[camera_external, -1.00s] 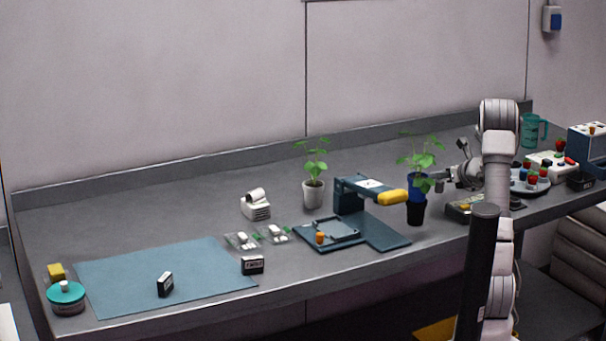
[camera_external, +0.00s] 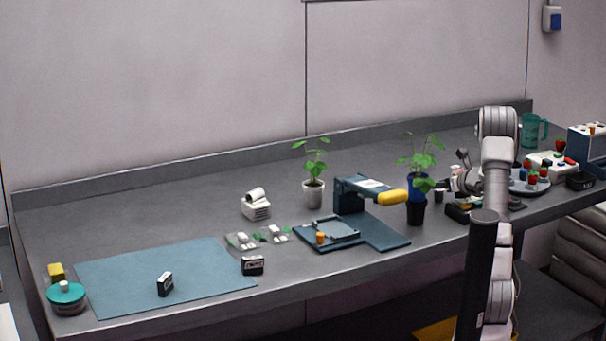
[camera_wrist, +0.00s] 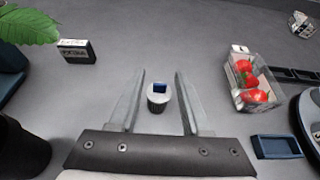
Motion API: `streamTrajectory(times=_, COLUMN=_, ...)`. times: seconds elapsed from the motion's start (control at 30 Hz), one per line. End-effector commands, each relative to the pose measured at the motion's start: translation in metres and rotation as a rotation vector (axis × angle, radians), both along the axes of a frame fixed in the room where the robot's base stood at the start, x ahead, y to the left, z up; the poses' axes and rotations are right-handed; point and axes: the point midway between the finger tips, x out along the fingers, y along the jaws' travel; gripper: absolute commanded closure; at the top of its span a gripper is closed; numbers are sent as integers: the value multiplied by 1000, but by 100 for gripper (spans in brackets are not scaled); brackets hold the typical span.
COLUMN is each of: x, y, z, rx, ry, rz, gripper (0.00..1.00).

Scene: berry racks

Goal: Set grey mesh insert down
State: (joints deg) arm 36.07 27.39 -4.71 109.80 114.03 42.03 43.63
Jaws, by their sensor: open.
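The grey mesh insert (camera_wrist: 158,104) appears as a small grey tapered cup with a dark blue square at its top. It stands upright on the grey bench (camera_wrist: 130,25) in the wrist view. My gripper (camera_wrist: 160,73) is open, its two fingers on either side of the insert with a visible gap each side. In the external view my gripper (camera_external: 445,187) is low over the bench at the right, beside the potted plant. A small dark cup shape at its tip there looks like the insert (camera_external: 438,196), though it is too small to be sure.
A clear punnet of strawberries (camera_wrist: 237,51) lies right of my gripper, with a small blue tray (camera_wrist: 277,147) nearer. A dark pot (camera_wrist: 22,150) is close on the left, a small black-and-white box (camera_wrist: 76,50) beyond it. The bench straight ahead is clear.

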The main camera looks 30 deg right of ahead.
Motion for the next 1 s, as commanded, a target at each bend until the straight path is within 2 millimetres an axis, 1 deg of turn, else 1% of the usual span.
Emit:
streamTrajectory(times=0.13, x=0, y=0, z=6, rx=0, ry=0, rz=0, gripper=52)
streamTrajectory(times=0.17, x=-4, y=-1, z=7, rx=-1, ry=0, rz=-2, gripper=52)
streamTrajectory(times=0.27, x=-22, y=-1, z=14, rx=-1, ry=0, rz=-3, gripper=52)
streamTrajectory(times=0.5, x=-71, y=-1, z=35, rx=-1, ry=0, rz=-3, gripper=52)
streamTrajectory(times=0.6, x=-88, y=0, z=41, rx=-1, ry=0, rz=-2, gripper=52)
streamTrajectory(times=0.7, x=-100, y=-1, z=46, rx=-1, ry=-1, rz=-2, gripper=52)
streamTrajectory(times=0.83, x=-109, y=0, z=49, rx=0, ry=0, rz=-1, gripper=52)
streamTrajectory(times=1.0, x=-111, y=0, z=49, rx=0, ry=0, rz=0, gripper=52)
